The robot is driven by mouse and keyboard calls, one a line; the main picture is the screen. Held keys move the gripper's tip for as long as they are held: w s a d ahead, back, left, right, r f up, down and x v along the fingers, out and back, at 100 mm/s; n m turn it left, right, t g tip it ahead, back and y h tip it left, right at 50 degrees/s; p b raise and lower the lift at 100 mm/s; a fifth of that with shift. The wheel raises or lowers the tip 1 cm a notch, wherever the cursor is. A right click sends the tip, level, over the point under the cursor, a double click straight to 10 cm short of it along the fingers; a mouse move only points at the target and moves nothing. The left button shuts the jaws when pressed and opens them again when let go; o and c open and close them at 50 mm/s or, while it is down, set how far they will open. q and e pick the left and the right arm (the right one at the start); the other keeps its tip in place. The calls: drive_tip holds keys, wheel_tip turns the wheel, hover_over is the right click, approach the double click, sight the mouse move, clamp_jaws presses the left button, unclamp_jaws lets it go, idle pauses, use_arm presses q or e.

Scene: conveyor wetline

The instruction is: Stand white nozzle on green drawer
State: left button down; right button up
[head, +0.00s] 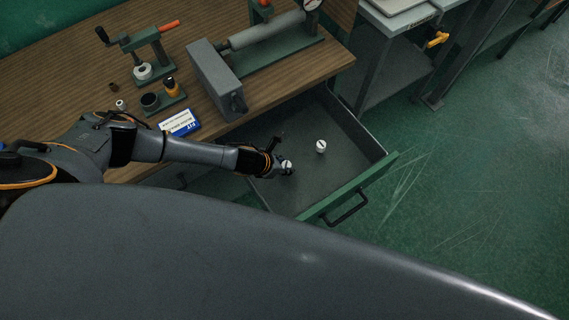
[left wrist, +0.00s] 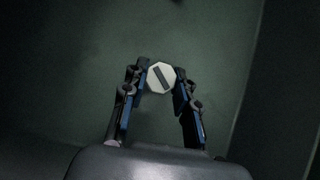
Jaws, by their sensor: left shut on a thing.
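The green drawer (head: 376,174) stands pulled out from under the workbench, with a dark grey floor inside. My left gripper (head: 284,169) reaches into the drawer from the left and is shut on a white nozzle (head: 287,163). In the left wrist view this nozzle (left wrist: 161,78) shows an eight-sided white top with a dark slot, between the fingertips of my gripper (left wrist: 160,84). I cannot tell whether its base touches the drawer floor. A second white nozzle (head: 320,146) stands upright in the drawer, to the right of my gripper and apart from it. My right gripper is out of view.
The wooden workbench (head: 70,75) carries a grey box (head: 214,75), a green press (head: 147,50), a blue-and-white box (head: 179,123) and small parts. The drawer's black handle (head: 346,208) sticks out at the front. Drawer floor around the second nozzle is clear.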

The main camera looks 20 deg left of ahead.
use_arm(q)
drive_tip(key=shift+f, duration=0.25)
idle(0.4)
drive_tip(key=c, duration=1.3)
unclamp_jaws()
drive_tip(key=shift+c, duration=0.2)
drive_tip(key=shift+r, duration=0.1)
drive_tip(key=shift+r+p, duration=1.4)
drive_tip(key=shift+p, duration=0.15)
drive_tip(key=o, duration=0.6)
drive_tip(key=shift+c, duration=0.2)
